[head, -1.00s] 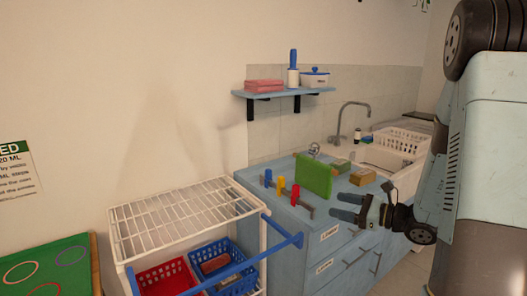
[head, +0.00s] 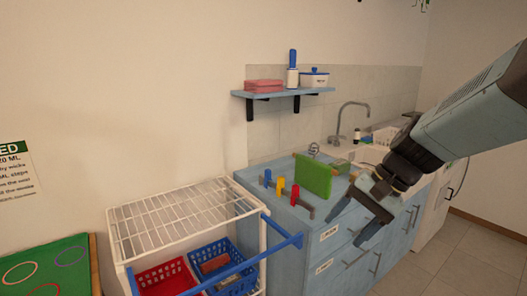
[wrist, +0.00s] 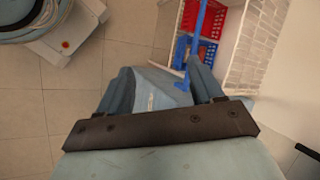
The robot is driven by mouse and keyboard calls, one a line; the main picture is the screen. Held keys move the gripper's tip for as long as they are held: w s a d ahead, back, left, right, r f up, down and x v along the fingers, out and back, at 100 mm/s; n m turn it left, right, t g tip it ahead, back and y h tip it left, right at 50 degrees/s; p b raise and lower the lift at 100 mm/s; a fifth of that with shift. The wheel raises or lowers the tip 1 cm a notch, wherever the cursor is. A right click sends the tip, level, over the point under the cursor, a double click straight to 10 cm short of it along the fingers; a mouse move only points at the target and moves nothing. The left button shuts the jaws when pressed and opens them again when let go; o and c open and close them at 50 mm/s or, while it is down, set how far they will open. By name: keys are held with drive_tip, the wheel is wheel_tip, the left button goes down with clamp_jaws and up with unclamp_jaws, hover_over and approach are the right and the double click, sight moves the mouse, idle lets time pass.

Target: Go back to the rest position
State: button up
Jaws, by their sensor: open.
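My gripper (head: 350,232) is open and empty in the head view, in front of the blue cabinet's drawers and pointing down to the left. Nothing is between its fingers there. In the wrist view, its two fingers (wrist: 164,72) are spread wide, with the cabinet (wrist: 155,92) showing beyond them. On the counter stand a blue dispenser (head: 267,177), a yellow one (head: 280,184) and a red one (head: 295,194) in a row, clear of the gripper. A green board (head: 313,178) stands behind them.
A white wire cart (head: 185,220) with a red basket (head: 165,281) and a blue basket (head: 215,265) stands left of the cabinet (head: 330,240). A wall shelf (head: 283,93) hangs above the counter. Tiled floor (head: 455,255) is open at the right.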

drive_tip(key=s+d+r+n+t+h, duration=0.4)
drive_tip(key=d+r+n+h, duration=0.1)
drive_tip(key=d+r+h, duration=0.1)
drive_tip(key=shift+r+n+t, duration=0.3)
drive_tip(key=shift+r+t, duration=0.1)
drive_tip(key=shift+r, duration=0.3)
drive_tip(key=shift+s, duration=0.1)
